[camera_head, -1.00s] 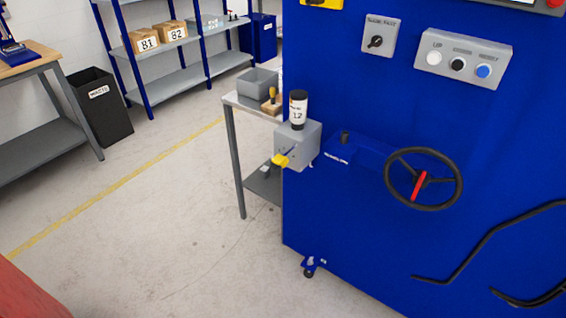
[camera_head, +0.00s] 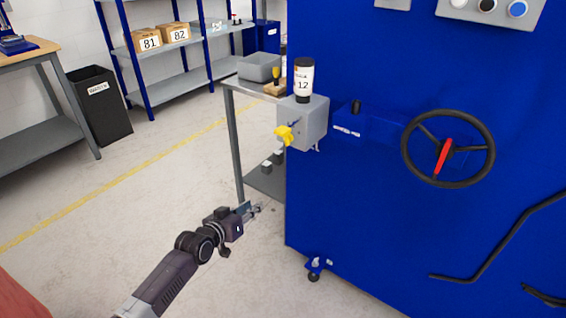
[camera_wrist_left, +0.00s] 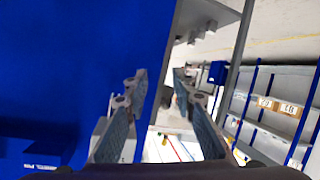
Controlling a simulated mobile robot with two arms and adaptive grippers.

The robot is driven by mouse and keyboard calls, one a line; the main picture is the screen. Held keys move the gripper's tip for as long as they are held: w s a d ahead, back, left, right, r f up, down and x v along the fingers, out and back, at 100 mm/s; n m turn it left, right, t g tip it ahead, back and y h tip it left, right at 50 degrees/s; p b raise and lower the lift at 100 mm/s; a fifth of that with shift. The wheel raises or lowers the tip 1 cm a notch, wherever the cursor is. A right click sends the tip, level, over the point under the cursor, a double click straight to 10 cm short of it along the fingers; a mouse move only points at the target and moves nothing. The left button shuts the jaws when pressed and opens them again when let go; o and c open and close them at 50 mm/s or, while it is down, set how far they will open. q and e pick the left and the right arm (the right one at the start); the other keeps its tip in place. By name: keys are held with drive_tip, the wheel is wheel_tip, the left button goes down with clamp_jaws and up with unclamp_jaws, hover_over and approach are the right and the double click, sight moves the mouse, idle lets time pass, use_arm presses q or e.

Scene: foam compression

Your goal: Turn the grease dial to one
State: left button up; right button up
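A yellow knob (camera_head: 285,134), which looks like the grease dial, sits on the front of a grey box (camera_head: 312,123) on the left side of the blue machine. The number it points to is too small to read. A black-and-white bottle (camera_head: 304,79) stands upright on the box. My left gripper (camera_head: 257,210) is below and left of the knob, apart from it. In the left wrist view the left gripper (camera_wrist_left: 158,88) has its two fingers spread, with no held object visible between them. My right gripper is out of view.
The blue machine (camera_head: 375,225) fills the right side, with a black handwheel (camera_head: 447,148) and a bent black bar (camera_head: 490,245) projecting. A grey side table (camera_head: 233,130) stands behind the box. The floor at left is mostly free.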

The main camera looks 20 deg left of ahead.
use_arm(q)
wheel_tip(320, 180, up, 7)
drive_tip(key=w+d+t+h+b, duration=0.1)
drive_tip(key=w+d+t+b, duration=0.1)
drive_tip(key=w, duration=0.1)
drive_tip(key=m+t+h+b, duration=0.1)
drive_tip(key=h+b, duration=0.1)
drive_tip(key=h, duration=0.1)
approach(285, 141)
drive_tip(key=w, duration=0.1)
drive_tip(key=x, duration=0.7)
drive_tip(key=shift+d, duration=0.2)
drive_tip(key=shift+w+d+b, duration=0.2)
drive_tip(key=shift+w+b, duration=0.1)
drive_tip(key=shift+w, duration=0.25)
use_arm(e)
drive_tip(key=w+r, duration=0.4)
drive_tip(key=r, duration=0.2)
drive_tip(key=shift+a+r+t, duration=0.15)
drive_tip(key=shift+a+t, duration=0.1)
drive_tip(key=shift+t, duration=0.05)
use_arm(q)
drive_tip(key=shift+c, duration=0.4)
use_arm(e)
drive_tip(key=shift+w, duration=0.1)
use_arm(q)
clamp_jaws()
